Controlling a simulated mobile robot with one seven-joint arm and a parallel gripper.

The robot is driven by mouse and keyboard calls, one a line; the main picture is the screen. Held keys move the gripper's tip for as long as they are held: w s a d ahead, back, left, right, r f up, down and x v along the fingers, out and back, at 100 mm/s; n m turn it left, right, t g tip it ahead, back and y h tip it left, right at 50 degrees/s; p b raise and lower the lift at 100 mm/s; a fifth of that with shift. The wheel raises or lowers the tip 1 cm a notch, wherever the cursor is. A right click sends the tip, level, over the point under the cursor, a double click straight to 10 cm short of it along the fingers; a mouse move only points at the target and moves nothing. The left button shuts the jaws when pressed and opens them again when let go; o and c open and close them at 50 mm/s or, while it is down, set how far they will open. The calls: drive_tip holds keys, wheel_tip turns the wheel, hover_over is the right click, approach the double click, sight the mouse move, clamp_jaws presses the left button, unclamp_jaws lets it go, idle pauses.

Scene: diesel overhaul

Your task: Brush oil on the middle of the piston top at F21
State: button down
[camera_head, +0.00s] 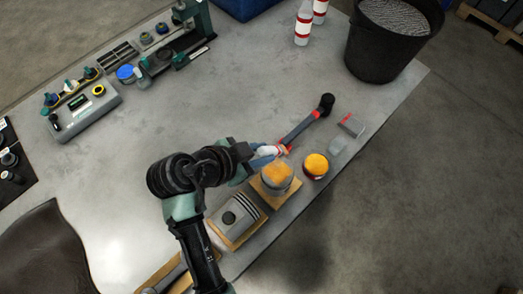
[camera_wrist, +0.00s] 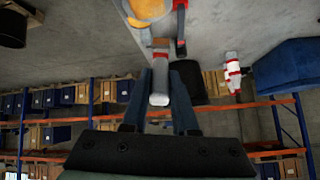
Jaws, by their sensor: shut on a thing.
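My gripper (camera_head: 256,159) is shut on a brush (camera_head: 270,151) with a pale handle; the handle shows between the fingers in the wrist view (camera_wrist: 159,85). A grey piston (camera_head: 274,187) with amber covering much of its top stands on a wooden block, just below and right of my gripper. A second piston (camera_head: 236,220), with a bare grey side, is on another wooden block to the lower left. A small pot with an amber top (camera_head: 315,166) stands to the right. No F21 label is readable. In the wrist view an amber round top (camera_wrist: 150,8) lies beyond the brush; I cannot tell which one.
A long dark tool with red parts (camera_head: 306,125) lies behind the pot. A black bucket (camera_head: 390,42) stands at the far right, white-and-red bottles (camera_head: 304,22) at the back. A grey fixture tray (camera_head: 84,105) is at left. The table's middle (camera_head: 190,120) is clear.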

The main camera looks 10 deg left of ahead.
sight(262, 149)
drive_tip(key=shift+r, duration=0.65)
drive_tip(key=shift+r+p, duration=1.45)
drive_tip(key=shift+r, duration=0.1)
drive_tip(key=shift+f, duration=0.15)
drive_tip(key=shift+w+d+f+b, duration=0.1)
drive_tip(key=shift+w+f+b, duration=0.1)
drive_tip(key=shift+f+b, duration=0.25)
drive_tip(key=shift+w+d+f+b, duration=0.1)
drive_tip(key=shift+w+f+b, duration=0.05)
drive_tip(key=shift+f+b, duration=0.3)
